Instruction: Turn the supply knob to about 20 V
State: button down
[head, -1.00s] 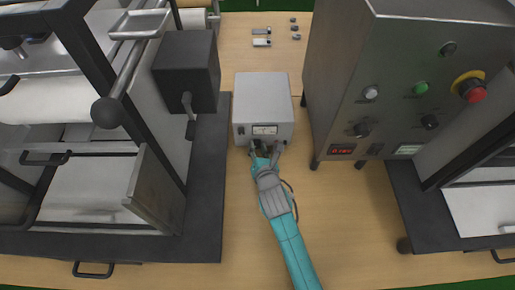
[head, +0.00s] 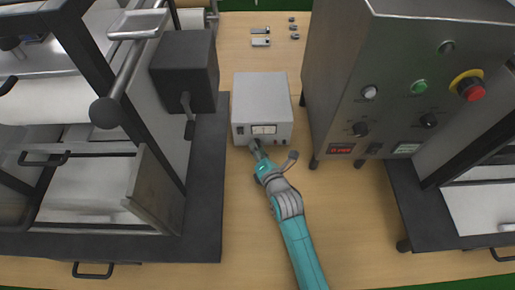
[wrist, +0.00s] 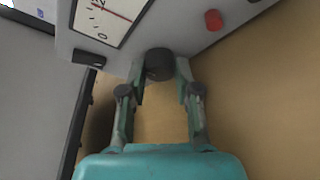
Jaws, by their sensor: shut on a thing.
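The supply is a light grey box (head: 262,103) on the wooden table, with a white meter (head: 264,129) on its front. In the wrist view its front looks tilted. The black knob (wrist: 159,64) sits between the fingertips of my gripper (wrist: 160,75), which is shut on it. In the head view my gripper (head: 256,150) reaches the lower front of the box and hides the knob. The wrist view also shows the meter face (wrist: 110,18) with a red needle. The frame's top edge cuts off the scale, so I cannot read the value.
A red terminal (wrist: 214,20) and a black switch-like part (wrist: 88,58) are on the supply's front. A steel control cabinet (head: 400,90) stands close on the right. A machine with a dark box (head: 184,72) stands on the left. Small parts (head: 261,42) lie behind the supply.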

jog(key=c, duration=0.8)
grip_release()
jog(key=shift+c, duration=0.2)
jog(key=shift+s, duration=0.1)
jog(key=v, duration=1.1)
jog(key=shift+s+d+r, duration=0.2)
jog(key=shift+s, duration=0.15)
